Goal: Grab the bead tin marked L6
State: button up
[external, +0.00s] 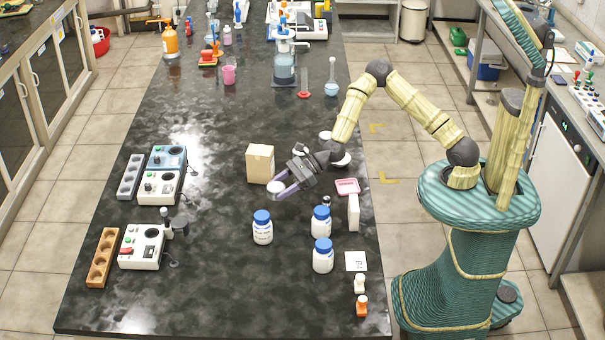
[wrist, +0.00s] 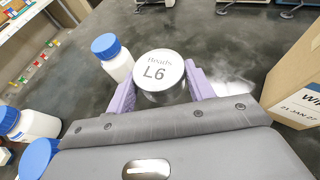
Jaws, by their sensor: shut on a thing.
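The bead tin (wrist: 160,72) is round with a white lid that reads "Beads L6" in the wrist view. It sits between the two purple fingers of my gripper (wrist: 158,90), which is shut on it. In the external view the tin (external: 275,187) shows as a small pale round thing at the fingertips of my gripper (external: 282,188). It is over the black bench, beside a cardboard box. I cannot tell whether the tin touches the bench top.
The cardboard box (external: 260,163) stands just behind my gripper. White bottles with blue caps (external: 262,228) stand in front of it. More pale round things (external: 341,160) lie behind my wrist. Meters (external: 143,247) are at the left; the bench (external: 215,285) is clear at front.

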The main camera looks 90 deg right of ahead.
notch_tip(320, 180, up, 2)
jog(key=shift+r, duration=0.15)
